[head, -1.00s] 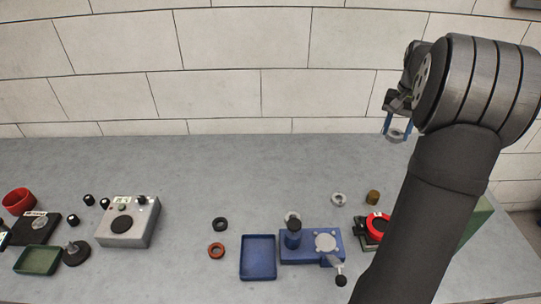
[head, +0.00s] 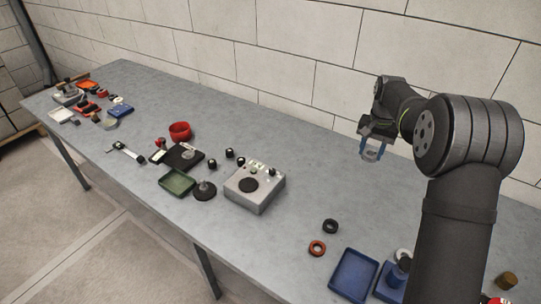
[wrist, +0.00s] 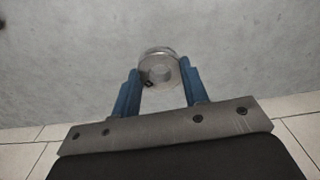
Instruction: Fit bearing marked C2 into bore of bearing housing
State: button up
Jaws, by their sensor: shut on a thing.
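My gripper (head: 373,150) is raised above the back of the grey table, in front of the wall. In the wrist view its blue fingers (wrist: 160,88) are shut on a silver ring-shaped bearing (wrist: 160,70). A small dark mark shows on the ring near the left finger, but I cannot read whether it says C2. In the head view the held ring is hardly visible. I cannot tell for sure which thing is the bearing housing; a blue block (head: 388,284) at the lower right is partly hidden by my arm.
A blue tray (head: 353,275), black ring (head: 330,226) and orange ring (head: 317,248) lie at front right. Several small parts and an orange tray (head: 88,85) sit at the far left.

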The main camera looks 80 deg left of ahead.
jog(key=s+a+f+n, duration=0.15)
jog(key=s+a, duration=0.25)
jog(key=s, duration=0.4)
jog(key=s+a+f+n, duration=0.1)
jog(key=s+a+f, duration=0.15)
jog(key=s, duration=0.55)
send_near(278, 168)
jog(key=d, duration=0.1)
jog(key=d+f, duration=0.2)
jog(key=shift+s+d, duration=0.1)
jog(key=shift+d, duration=0.15)
jog(key=shift+s+a+f, duration=0.25)
jog(key=shift+s, duration=0.1)
jog(key=shift+f, duration=1.9)
jog(key=shift+f, duration=0.15)
jog(key=o, duration=1)
jog(key=shift+o, duration=0.5)
notch_tip(278, 168, up, 12)
